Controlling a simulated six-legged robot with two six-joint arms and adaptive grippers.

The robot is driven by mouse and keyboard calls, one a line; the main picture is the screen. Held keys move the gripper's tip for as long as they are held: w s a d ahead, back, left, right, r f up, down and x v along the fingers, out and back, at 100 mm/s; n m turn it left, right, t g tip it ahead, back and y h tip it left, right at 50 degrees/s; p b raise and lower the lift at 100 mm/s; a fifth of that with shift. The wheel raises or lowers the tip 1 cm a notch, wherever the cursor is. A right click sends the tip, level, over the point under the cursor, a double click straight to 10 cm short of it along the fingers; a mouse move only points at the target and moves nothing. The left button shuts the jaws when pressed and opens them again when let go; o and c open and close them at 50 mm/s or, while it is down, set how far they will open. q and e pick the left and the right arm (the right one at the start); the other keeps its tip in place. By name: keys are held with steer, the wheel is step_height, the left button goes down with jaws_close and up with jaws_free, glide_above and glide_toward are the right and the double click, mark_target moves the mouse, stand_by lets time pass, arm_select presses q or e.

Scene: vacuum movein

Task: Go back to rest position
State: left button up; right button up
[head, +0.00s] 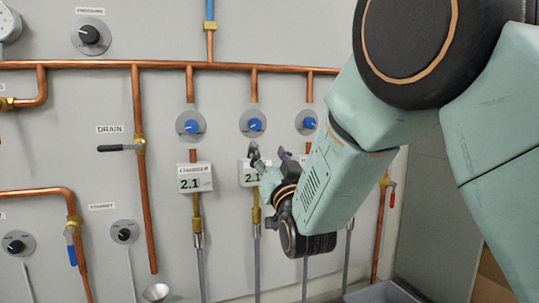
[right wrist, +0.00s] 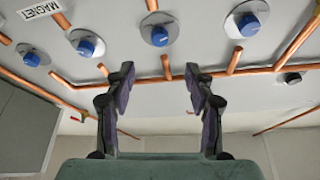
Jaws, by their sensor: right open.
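My right gripper (head: 268,160) is open and empty. In the head view it is in front of the wall panel (head: 330,35), beside the middle chamber display (head: 248,173), which it partly hides. In the right wrist view the two fingers of the right gripper (right wrist: 159,80) are spread apart with nothing between them. Blue knobs show beyond them, one of them (right wrist: 159,36) between the fingertips. Whether the fingers touch the panel cannot be told. My left gripper is not in view.
Copper pipes (head: 110,65) run over the panel. The drain lever (head: 120,148) sticks out at the left, with a blue-handled valve (head: 71,250) below. A red-handled valve (head: 392,195) is right of my forearm. A grey bin (head: 385,291) stands at the bottom right.

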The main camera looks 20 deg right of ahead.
steer(key=shift+w+f, duration=0.1)
steer(key=s+f+n+g+b, duration=0.15)
steer(key=s+f+g, duration=0.25)
steer(key=f, duration=1)
steer(key=s+d+f+g+b, duration=0.1)
steer(key=s+f+g+b, duration=0.25)
steer(key=f, duration=0.95)
steer(key=s+f+n+g+b, duration=0.1)
steer(key=s+f+g, duration=0.35)
steer(key=f, duration=0.95)
steer(key=s+f+g+y+b, duration=0.1)
steer(key=s+f+g+b, duration=0.9)
steer(key=s+f, duration=2.2)
steer(key=shift+s+d+b, duration=0.35)
steer(key=shift+s+b, duration=0.6)
steer(key=shift+s, duration=0.15)
